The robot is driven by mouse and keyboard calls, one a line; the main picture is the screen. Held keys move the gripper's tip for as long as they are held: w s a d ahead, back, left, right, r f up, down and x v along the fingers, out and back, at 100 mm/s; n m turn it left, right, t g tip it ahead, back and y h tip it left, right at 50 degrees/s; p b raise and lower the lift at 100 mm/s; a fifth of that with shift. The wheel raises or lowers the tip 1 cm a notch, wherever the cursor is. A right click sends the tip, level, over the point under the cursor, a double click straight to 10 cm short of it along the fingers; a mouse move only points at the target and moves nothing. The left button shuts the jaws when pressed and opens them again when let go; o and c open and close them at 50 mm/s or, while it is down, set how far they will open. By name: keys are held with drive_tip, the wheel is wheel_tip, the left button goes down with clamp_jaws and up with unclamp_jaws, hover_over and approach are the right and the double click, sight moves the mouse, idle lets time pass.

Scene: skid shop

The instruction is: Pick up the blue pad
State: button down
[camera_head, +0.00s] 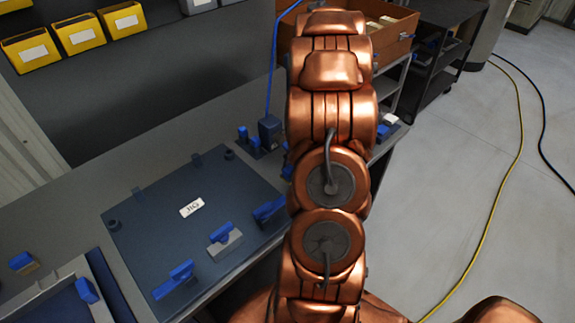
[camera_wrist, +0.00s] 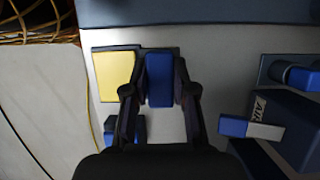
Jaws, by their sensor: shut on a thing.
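The blue pad (camera_wrist: 159,88) is a small upright blue block in the middle of the wrist view. My gripper (camera_wrist: 159,70) has its two dark fingers on either side of the pad and is shut on it. The pad's lower part and any gap beneath it cannot be made out. In the head view my copper arm hides the gripper and the pad.
A yellow pad (camera_wrist: 114,76) lies close left of my gripper. A blue and white block (camera_wrist: 250,129) is to the right. The workbench holds a dark jig plate (camera_head: 165,225) with blue clamps. An open copper-brown drawer (camera_head: 395,45) stands behind my arm.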

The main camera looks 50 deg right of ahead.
drive_tip(key=s+a+r+b, duration=0.1)
drive_tip(key=s+a+b, duration=0.2)
drive_tip(key=s, duration=0.8)
drive_tip(key=shift+s+a, duration=0.3)
drive_tip(key=shift+a, duration=0.5)
